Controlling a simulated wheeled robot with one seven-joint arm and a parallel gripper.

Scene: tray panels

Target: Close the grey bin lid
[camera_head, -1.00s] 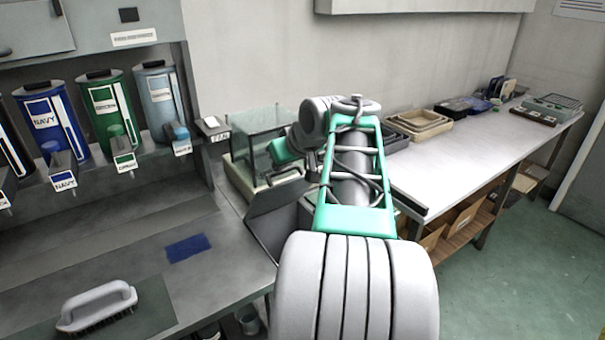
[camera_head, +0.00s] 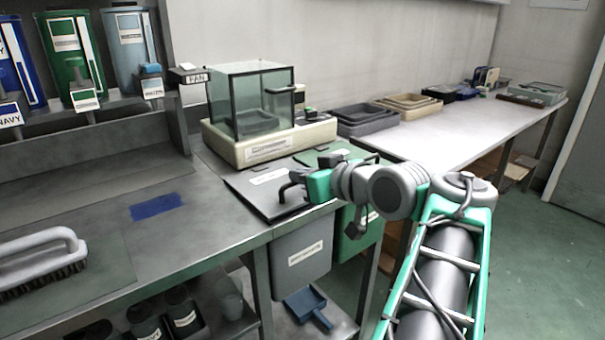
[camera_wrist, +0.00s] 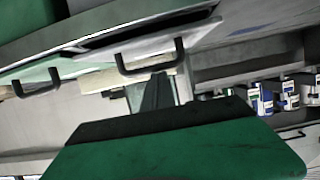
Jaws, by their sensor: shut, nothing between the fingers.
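The grey bin (camera_head: 303,255) hangs at the counter's front edge in the head view. Its grey lid (camera_head: 250,192), with a label and a black handle, lies down nearly flat over the bin. In the wrist view the grey lid (camera_wrist: 195,32) shows with its handle (camera_wrist: 150,62) and a dark strip along its edge. I cannot tell whether it is fully seated. My gripper (camera_head: 294,181) is shut and empty, close over the lid beside the handle. Whether it touches the lid is unclear. The gripper and wrist hide part of the lid's right side.
A green bin (camera_head: 352,240) with a green lid (camera_head: 325,156) stands to the right. A glass-boxed balance (camera_head: 262,150) sits right behind the lid. A brush (camera_head: 40,255) and blue patch (camera_head: 156,206) are on the left counter. A blue dustpan (camera_head: 308,308) is below.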

